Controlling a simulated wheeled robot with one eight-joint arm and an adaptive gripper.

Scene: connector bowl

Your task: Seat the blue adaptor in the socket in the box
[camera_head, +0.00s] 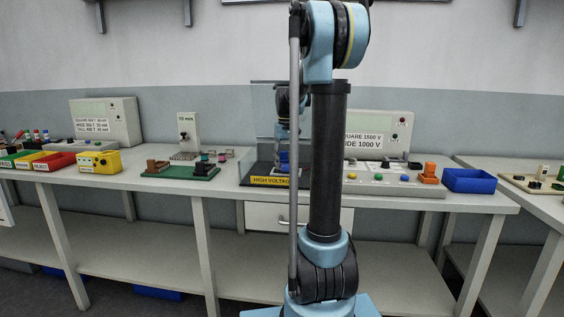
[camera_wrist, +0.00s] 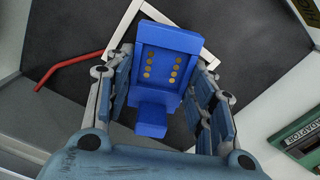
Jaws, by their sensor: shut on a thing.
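The blue adaptor (camera_wrist: 168,58) is between the fingers of my gripper (camera_wrist: 164,72) in the wrist view. It has two rows of gold contacts on its face and a narrower blue block at its lower end. My gripper is shut on it. In the head view a small blue patch (camera_head: 284,157) shows below my gripper, inside the clear-walled box (camera_head: 258,125) with a yellow HIGH VOLTAGE label (camera_head: 270,181). In the wrist view a white angled frame (camera_wrist: 120,27) lies on the dark floor beyond the adaptor. The socket itself cannot be made out.
A bent red rod (camera_wrist: 65,68) lies at the left in the wrist view. A green tray (camera_head: 183,173) stands left of the box. A control panel (camera_head: 385,187) with buttons and a blue bin (camera_head: 469,180) stand to the right. My arm hides part of the box.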

